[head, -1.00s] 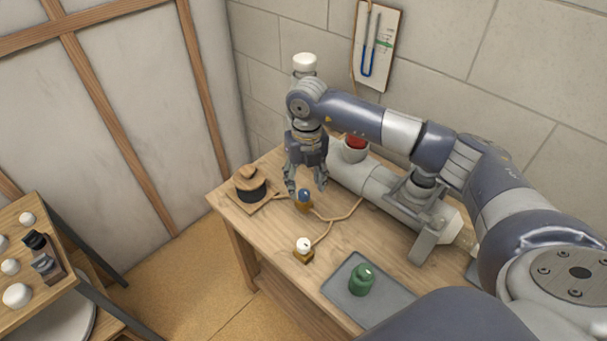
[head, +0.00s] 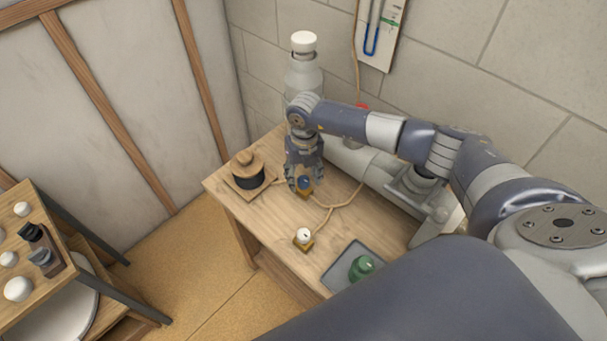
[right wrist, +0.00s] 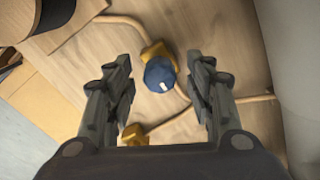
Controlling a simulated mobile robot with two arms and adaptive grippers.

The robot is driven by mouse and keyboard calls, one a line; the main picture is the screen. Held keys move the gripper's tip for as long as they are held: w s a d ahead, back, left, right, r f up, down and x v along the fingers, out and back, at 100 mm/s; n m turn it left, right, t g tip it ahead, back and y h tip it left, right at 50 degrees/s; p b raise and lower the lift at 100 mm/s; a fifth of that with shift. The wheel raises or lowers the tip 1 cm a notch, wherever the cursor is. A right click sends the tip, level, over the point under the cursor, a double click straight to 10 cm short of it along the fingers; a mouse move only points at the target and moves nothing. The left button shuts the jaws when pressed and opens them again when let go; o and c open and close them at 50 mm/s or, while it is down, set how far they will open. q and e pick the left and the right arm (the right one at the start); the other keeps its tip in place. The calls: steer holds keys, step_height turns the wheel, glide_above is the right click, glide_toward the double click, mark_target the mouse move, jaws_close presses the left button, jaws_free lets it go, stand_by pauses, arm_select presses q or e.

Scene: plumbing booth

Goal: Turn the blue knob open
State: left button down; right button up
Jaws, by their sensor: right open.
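The blue knob (head: 305,183) sits on a small brass valve body on the wooden table. In the right wrist view the blue knob (right wrist: 160,74) has a small white mark and lies just beyond and between the fingertips. My right gripper (head: 304,184) points down over the knob, its fingers open on either side; it also shows open and empty in the right wrist view (right wrist: 163,75). I cannot tell its exact height above the knob. My left gripper is not in view.
A white knob (head: 304,235) on a brass base stands nearer on the table (head: 225,189). A black and wooden round item (head: 248,170) is left of the blue knob. A grey cylinder (head: 360,165) lies behind. A green object (head: 361,267) sits on a grey tray (head: 340,272).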

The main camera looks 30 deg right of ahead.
steer(key=shift+f, duration=0.3)
steer(key=c, duration=1.1)
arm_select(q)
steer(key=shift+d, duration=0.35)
arm_select(e)
steer(key=shift+o, duration=0.2)
